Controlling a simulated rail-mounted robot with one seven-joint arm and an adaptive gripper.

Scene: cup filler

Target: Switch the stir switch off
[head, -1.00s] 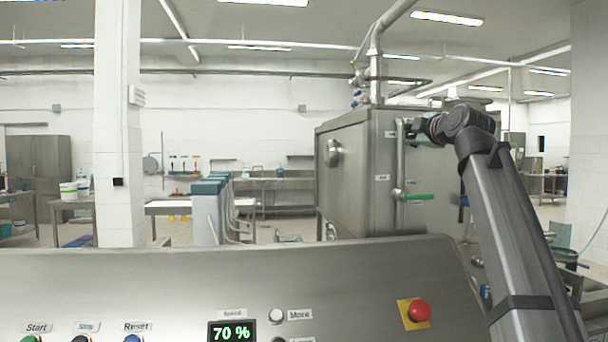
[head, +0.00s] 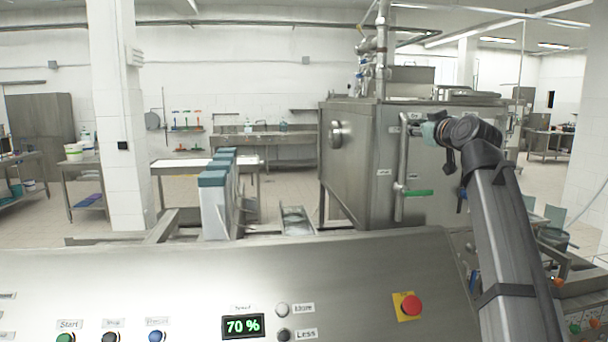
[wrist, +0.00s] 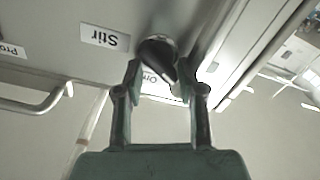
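The stir switch (wrist: 158,52), a dark rotary knob, shows in the wrist view beside the white "Stir" label (wrist: 104,37), which appears upside down. Its handle is tilted, and a partly covered label (wrist: 151,82) starting with "O" lies behind it. My gripper (wrist: 160,70) is open, with one finger on each side of the knob. I cannot tell whether either finger touches it. In the head view my gripper (head: 415,130) is at the front of the steel tank (head: 360,160); the switch cannot be made out there.
A control panel (head: 180,285) with buttons, a "70 %" display (head: 243,326) and a red emergency button (head: 411,305) fills the foreground. A metal handle (wrist: 40,102) shows in the wrist view.

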